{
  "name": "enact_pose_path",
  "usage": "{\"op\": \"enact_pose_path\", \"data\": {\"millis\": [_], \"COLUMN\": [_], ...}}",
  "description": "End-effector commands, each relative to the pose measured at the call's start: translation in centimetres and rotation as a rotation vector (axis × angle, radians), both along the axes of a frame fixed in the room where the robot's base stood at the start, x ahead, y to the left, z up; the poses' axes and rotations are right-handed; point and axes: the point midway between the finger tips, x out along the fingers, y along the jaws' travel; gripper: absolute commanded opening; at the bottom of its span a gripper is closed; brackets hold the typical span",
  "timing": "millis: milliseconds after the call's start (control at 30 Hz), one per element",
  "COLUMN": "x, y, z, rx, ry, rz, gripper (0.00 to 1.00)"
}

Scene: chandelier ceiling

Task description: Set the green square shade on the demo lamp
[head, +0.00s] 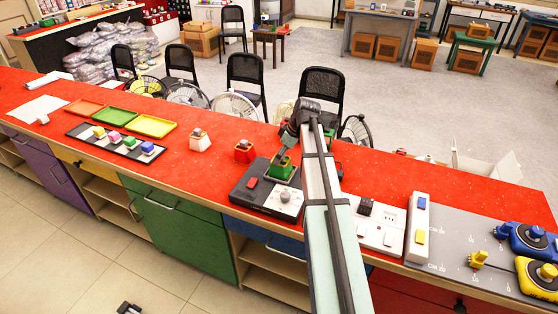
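A green squarish piece (283,172), which may be the shade, sits at the dark base unit (246,193) on the red counter. I take this unit, with its red button and white dial panel (284,199), to be the demo lamp. My gripper (285,160) points down from the arm's end, with its fingertips at or just above the green piece. The fingers are small and partly merge with it, so I cannot tell whether they grip it. Whether the piece is seated on the lamp is also unclear.
A black tray (82,133) holds several coloured pieces, one of them green (131,142). White (200,143) and red (244,152) holders stand left of my gripper. A white panel (384,224) is right of my arm. Chairs and fans stand behind the counter.

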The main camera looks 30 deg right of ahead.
Motion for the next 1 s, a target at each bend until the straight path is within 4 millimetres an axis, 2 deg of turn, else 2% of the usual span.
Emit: {"op": "enact_pose_path", "data": {"millis": [300, 500, 667, 1000], "x": [-1.7, -2.3, -2.5, -2.5], "y": [-1.5, -2.0, -2.1, -2.1], "z": [5.2, 7.3, 7.9, 8.0], "rx": [0.0, 0.0, 0.0, 0.001], "ry": [-0.001, 0.0, 0.0, 0.001], "rz": [0.0, 0.001, 0.001, 0.0], "gripper": [0.98, 0.98, 0.98, 0.98]}}
